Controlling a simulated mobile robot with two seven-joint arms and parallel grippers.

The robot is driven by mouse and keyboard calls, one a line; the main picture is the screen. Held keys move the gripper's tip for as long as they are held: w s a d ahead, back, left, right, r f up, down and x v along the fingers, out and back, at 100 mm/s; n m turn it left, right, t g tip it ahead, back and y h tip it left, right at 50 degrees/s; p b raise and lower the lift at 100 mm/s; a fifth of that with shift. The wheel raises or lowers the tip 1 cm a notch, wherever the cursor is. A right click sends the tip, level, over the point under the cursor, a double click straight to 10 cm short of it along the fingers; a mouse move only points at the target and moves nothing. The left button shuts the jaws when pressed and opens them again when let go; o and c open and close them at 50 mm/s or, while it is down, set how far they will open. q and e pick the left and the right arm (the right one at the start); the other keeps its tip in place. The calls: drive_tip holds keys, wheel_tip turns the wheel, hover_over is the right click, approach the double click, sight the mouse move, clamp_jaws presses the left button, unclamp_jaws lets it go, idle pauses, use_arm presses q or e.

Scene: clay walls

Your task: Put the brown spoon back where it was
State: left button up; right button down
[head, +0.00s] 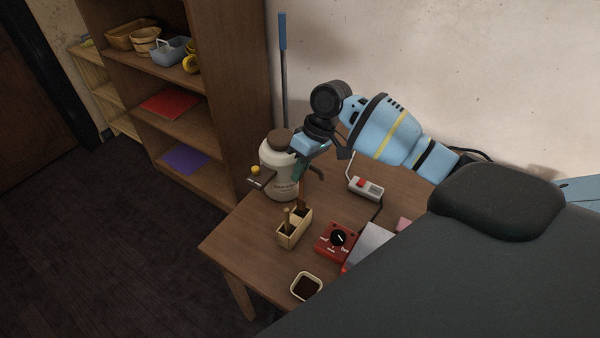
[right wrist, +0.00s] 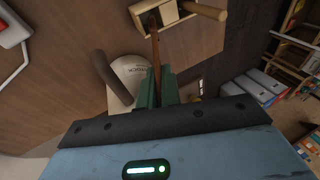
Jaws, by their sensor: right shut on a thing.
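My right gripper (head: 299,174) is shut on the brown spoon (head: 302,196), just in front of the white jar. The spoon hangs down from the green fingers, close to upright. Its lower end is at the small light-wood holder (head: 294,236), over or inside its back compartment; I cannot tell how deep. In the right wrist view the spoon (right wrist: 156,52) runs from the fingers (right wrist: 156,88) to an opening of the holder (right wrist: 140,8). Another wooden handle (head: 287,216) stands in the holder's other compartment. My left gripper is not in view.
The white jar (head: 281,180) with a brown lid stands close behind the gripper. On the table (head: 240,236) are a grey box with a red button (head: 366,188), a red box with a black knob (head: 336,241) and a small dark-filled bowl (head: 306,286). A shelf (head: 222,100) stands behind left.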

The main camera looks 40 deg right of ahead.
drive_tip(key=shift+f, duration=0.65)
drive_tip(key=shift+f, duration=0.6)
drive_tip(key=c, duration=1.6)
unclamp_jaws()
drive_tip(key=shift+r, duration=0.1)
drive_tip(key=w+v, duration=0.1)
drive_tip(key=v, duration=1.2)
drive_tip(key=shift+s+p, duration=0.4)
drive_tip(key=shift+p, duration=0.05)
drive_tip(key=shift+a, duration=0.15)
